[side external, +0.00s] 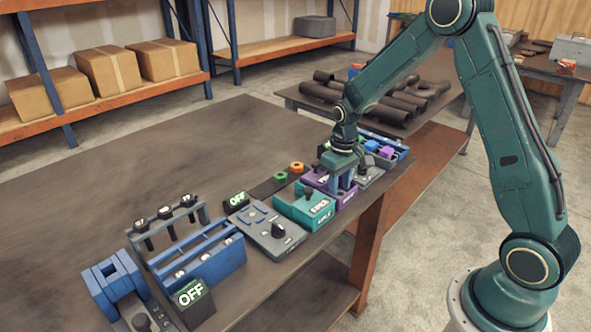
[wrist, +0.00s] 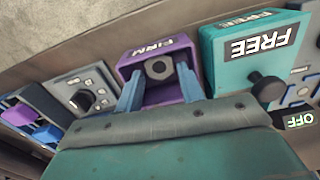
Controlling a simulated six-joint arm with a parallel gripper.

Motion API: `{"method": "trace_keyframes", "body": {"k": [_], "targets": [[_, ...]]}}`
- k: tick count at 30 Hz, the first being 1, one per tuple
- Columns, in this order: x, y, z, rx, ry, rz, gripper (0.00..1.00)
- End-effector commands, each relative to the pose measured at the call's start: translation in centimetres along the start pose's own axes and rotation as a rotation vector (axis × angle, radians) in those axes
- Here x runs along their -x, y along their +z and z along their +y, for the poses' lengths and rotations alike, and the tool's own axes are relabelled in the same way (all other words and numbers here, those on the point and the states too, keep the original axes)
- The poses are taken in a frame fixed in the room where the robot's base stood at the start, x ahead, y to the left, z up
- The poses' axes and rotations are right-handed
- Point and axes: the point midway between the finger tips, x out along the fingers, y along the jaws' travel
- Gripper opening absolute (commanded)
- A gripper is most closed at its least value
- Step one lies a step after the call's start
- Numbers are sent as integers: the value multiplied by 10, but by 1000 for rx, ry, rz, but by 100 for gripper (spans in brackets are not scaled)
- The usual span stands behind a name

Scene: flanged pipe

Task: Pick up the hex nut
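My gripper (wrist: 160,76) is open, with its two blue fingers apart over the purple box (wrist: 148,58) labelled FIRM. A dark hexagonal piece (wrist: 157,68) with a round lighter centre shows between the fingertips in the wrist view. It looks like a hex nut or the top of a knob; I cannot tell which. Neither finger clearly touches it. In the side view my gripper (side external: 344,180) points down at the purple box (side external: 318,179), and the fingers hide part of that box. A green ring-shaped piece (side external: 280,177) and an orange one (side external: 296,167) lie on a dark strip behind the boxes.
The teal box (side external: 304,206) with a black knob stands next to the purple one. A grey panel (side external: 268,228) and blue racks (side external: 205,262) stand further left. A blue bin (side external: 384,150) with coloured blocks is to the right. The table's back left (side external: 120,180) is clear.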

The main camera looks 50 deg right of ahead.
Motion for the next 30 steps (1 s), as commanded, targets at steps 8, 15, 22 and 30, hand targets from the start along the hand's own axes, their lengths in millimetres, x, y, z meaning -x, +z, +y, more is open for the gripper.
{"method": "trace_keyframes", "body": {"k": [8, 15, 22, 30], "targets": [[-17, 0, 0, 0, 0, 1, 38], [-16, 0, 0, 0, 0, 1, 38], [-16, 0, 0, 0, 0, 1, 34], [-16, 0, 0, 0, 0, 1, 8]]}}
